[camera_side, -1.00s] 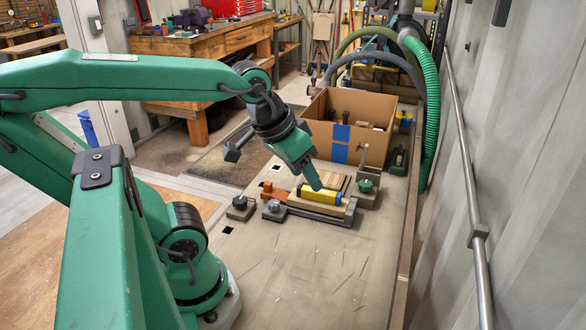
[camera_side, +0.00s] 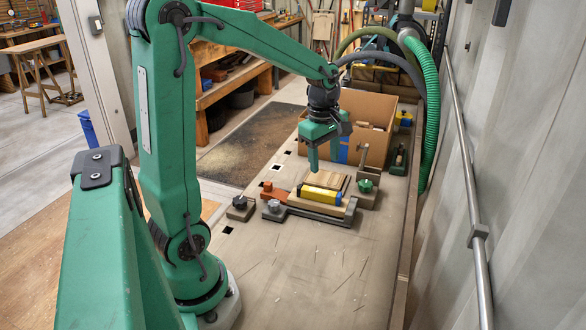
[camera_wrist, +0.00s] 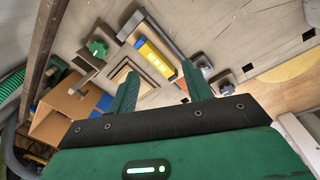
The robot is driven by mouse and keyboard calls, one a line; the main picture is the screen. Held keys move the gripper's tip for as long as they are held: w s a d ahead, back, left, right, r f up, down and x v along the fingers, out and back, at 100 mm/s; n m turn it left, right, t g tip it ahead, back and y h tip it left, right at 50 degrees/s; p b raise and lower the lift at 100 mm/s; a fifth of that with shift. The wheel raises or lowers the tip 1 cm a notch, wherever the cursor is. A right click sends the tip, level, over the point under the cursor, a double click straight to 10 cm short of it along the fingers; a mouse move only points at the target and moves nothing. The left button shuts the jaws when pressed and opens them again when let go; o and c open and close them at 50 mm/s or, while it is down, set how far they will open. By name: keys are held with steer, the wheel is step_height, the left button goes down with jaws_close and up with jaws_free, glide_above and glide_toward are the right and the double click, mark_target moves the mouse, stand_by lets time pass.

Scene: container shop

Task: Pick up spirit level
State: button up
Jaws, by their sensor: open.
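The spirit level, a yellow bar with a blue end (camera_side: 320,194), lies flat on a wooden block in a clamp-like fixture on the bench. It also shows in the wrist view (camera_wrist: 155,58), lying at a slant beyond the fingertips. My gripper (camera_side: 326,164) is open and empty, pointing down above the bench, higher than the level and slightly behind it in the side view. In the wrist view my two fingers (camera_wrist: 159,73) stand apart with the level's yellow body between and beyond their tips.
A wooden board (camera_side: 325,182) lies just behind the level. Clamps with a green knob (camera_side: 365,186) and a grey knob (camera_side: 273,206) flank it. A cardboard box (camera_side: 372,112) with items inside stands behind. The bench front is clear apart from scratches.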

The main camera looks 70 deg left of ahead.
mark_target(319, 190)
steer(key=a+f+n, duration=0.1)
steer(key=n, duration=0.1)
steer(key=w+a+f+n, duration=0.1)
steer(key=a+f+n, duration=0.1)
steer(key=w+a+f+n+g, duration=0.1)
steer(key=a+n, duration=0.1)
steer(key=shift+a+f, duration=0.1)
steer(key=shift+f, duration=1.6)
steer(key=shift+f, duration=0.1)
steer(key=shift+f, duration=2.5)
jaws_close()
